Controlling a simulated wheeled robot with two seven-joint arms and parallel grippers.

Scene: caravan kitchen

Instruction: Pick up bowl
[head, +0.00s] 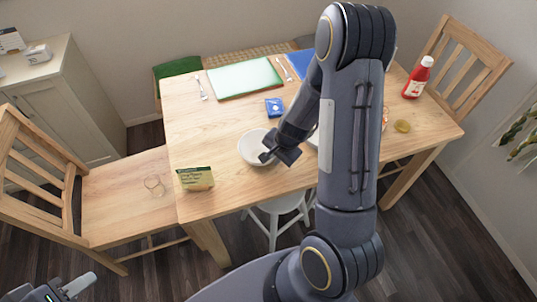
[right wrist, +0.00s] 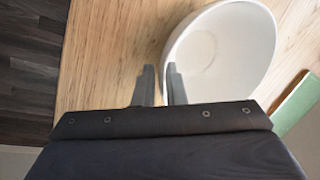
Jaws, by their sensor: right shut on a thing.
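The white bowl (head: 252,147) is at the front middle of the wooden table, upright. In the head view I cannot tell whether it touches the tabletop. My right gripper (head: 267,157) reaches down to the bowl's right side. In the right wrist view its fingers (right wrist: 159,80) are close together at the left rim of the bowl (right wrist: 232,45), shut on that rim. My left gripper (head: 66,291) shows only partly at the bottom left corner, away from the table, and its opening is unclear.
On the table (head: 225,190) are a yellow-green box (head: 196,179), a blue packet (head: 274,107), a green-edged board (head: 244,78), a fork (head: 201,88) and a ketchup bottle (head: 418,78). A wooden chair (head: 125,195) stands left. My right arm hides part of the table's right side.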

